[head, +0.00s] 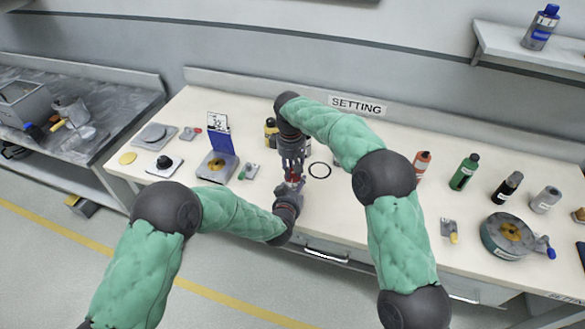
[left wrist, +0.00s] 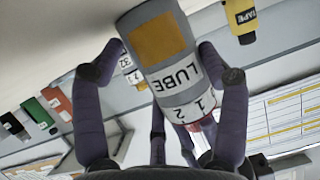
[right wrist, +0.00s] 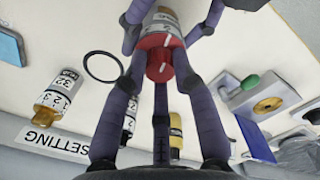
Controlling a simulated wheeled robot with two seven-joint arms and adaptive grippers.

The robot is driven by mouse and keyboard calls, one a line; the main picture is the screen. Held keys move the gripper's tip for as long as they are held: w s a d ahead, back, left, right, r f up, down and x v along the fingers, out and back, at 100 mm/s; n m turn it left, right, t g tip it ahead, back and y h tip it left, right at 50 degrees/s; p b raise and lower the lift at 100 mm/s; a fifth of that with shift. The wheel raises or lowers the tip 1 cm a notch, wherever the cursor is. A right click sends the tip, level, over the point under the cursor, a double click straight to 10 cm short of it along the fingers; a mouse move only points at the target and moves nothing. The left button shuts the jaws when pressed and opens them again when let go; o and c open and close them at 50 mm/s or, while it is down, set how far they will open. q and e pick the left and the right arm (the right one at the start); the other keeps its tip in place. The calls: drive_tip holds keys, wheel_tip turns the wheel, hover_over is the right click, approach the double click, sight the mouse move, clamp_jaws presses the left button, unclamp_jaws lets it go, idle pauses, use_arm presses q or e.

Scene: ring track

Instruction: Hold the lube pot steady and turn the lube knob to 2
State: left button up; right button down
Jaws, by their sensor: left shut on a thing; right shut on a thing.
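The lube pot (left wrist: 165,60) is a grey cylinder with an orange patch, a LUBE label and a white band showing 1 and 2. My left gripper (head: 290,187) is shut on its sides; its fingers flank the pot in the left wrist view (left wrist: 165,65). The red lube knob (right wrist: 158,58) with a white mark tops the pot in the right wrist view; it also shows small in the head view (head: 293,177). My right gripper (head: 292,170) comes from above, its fingers shut around the knob (right wrist: 158,62). I cannot tell which number the mark meets.
A black ring (head: 320,170) lies just right of the grippers. A SETTING sign (head: 357,106) is at the back. A blue-backed stand (head: 217,165) is on the left; a red bottle (head: 422,162) and a green bottle (head: 465,172) stand on the right.

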sight(291, 170)
drive_tip(key=shift+n, duration=0.5)
drive_tip(key=c, duration=1)
unclamp_jaws()
drive_tip(key=shift+o, duration=0.2)
wheel_tip(291, 170, up, 12)
drive_tip(key=shift+a, duration=0.25)
